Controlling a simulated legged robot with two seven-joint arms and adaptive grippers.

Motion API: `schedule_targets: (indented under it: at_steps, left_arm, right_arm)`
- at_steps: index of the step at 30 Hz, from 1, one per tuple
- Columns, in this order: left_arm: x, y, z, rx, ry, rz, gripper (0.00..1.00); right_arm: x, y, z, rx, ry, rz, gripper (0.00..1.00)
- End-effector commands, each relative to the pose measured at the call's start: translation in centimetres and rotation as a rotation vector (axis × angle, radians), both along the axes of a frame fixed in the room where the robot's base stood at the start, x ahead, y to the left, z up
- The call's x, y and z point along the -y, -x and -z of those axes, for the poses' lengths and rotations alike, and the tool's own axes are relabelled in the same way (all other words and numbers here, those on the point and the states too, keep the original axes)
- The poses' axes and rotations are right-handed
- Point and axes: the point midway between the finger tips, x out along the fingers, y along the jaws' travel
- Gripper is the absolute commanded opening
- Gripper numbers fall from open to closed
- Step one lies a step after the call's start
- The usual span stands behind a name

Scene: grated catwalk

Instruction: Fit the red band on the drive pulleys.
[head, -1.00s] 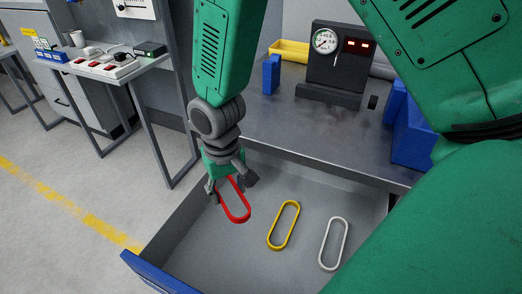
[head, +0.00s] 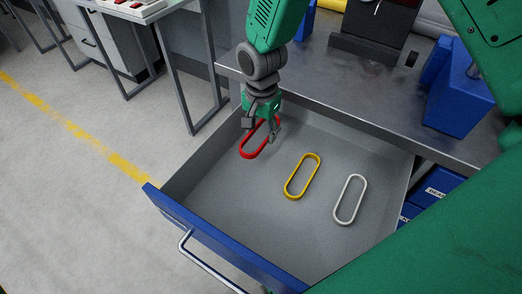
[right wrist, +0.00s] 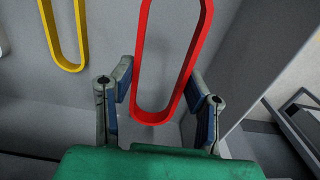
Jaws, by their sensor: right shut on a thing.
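The red band (head: 252,148), a long closed loop, is at the far left inner corner of the open drawer (head: 225,215). My right gripper (head: 262,128) is shut on one end of it. In the right wrist view the red band (right wrist: 153,117) stands between the two fingers of my right gripper (right wrist: 160,95), its far end beyond the picture. I cannot tell whether the band still touches the drawer floor. My left gripper is not in view. No drive pulleys can be made out.
A yellow band (head: 302,176) and a white band (head: 350,200) lie on the drawer floor. The metal worktop (head: 360,95) stands above the drawer, with a blue block (head: 460,100) on its right. The drawer front (head: 225,240) is blue with a handle. A side table (head: 120,8) is at upper left.

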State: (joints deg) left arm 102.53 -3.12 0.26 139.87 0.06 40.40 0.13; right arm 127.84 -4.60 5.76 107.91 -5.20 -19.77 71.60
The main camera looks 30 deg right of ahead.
Motion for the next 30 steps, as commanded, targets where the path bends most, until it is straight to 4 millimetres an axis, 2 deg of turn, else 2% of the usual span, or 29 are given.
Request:
schedule_targets:
  at_steps: [1,8,11,15,29,30]
  left_arm:
    - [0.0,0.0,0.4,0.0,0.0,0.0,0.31]
    - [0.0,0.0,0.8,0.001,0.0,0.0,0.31]
    - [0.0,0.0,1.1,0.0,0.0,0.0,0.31]
    - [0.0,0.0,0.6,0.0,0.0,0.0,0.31]
    - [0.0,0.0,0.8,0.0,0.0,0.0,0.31]
    - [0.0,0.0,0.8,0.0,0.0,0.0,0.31]
  right_arm:
    - [0.0,0.0,1.2,-0.002,0.0,0.0,0.2]
    - [0.0,0.0,3.5,0.0,0.0,-0.001,0.2]
    - [0.0,0.1,5.3,-0.002,0.0,0.001,0.2]
    - [0.0,0.0,6.8,-0.001,0.001,0.0,0.2]
    - [0.0,0.0,7.6,0.0,0.0,0.0,0.2]
    - [0.0,0.0,7.5,0.001,0.0,0.0,0.56]
